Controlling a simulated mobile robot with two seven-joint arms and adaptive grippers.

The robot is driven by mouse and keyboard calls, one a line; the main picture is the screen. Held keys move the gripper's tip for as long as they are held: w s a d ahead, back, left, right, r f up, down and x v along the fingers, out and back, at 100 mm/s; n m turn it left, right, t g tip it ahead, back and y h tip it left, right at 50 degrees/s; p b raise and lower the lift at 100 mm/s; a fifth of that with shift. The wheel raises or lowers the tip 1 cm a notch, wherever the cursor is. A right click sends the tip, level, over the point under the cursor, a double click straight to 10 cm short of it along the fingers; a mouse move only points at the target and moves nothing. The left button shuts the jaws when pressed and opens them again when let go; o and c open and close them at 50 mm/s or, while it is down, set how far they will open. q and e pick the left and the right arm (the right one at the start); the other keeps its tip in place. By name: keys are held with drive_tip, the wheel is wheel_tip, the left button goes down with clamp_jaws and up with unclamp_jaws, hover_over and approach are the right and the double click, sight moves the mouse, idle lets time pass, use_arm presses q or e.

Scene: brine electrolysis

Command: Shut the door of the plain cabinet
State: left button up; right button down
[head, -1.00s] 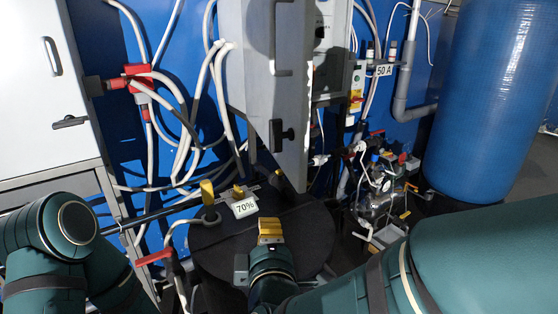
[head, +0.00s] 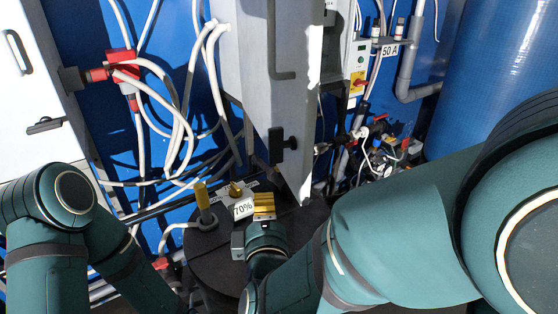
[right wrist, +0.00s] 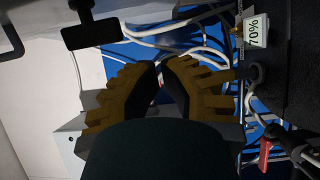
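A grey cabinet (head: 226,45) hangs on the blue wall in the head view. Its door (head: 300,105) stands open, swung out toward me, with a long handle (head: 281,45) and a black latch (head: 283,143). In the right wrist view the pale door (right wrist: 45,85) fills the left, with the latch (right wrist: 90,30) at the top. My right gripper (head: 264,205) is below the latch, near the door's lower end. Its yellow fingers (right wrist: 163,68) look closed together with nothing between them; I cannot tell whether they touch the door. My left gripper is outside the view.
A dark drum (head: 215,262) with a 70% tag (head: 243,208) and a yellow-handled fitting (head: 203,200) lies under the right gripper. A white cabinet (head: 35,90) stands at left. Hoses (head: 180,130) hang between the cabinets. A blue tank (head: 490,70) and piping are at right.

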drive_tip(key=w+d, duration=0.3)
drive_tip(key=w, duration=0.6)
drive_tip(key=shift+d, duration=0.4)
drive_tip(key=shift+w+d, duration=0.1)
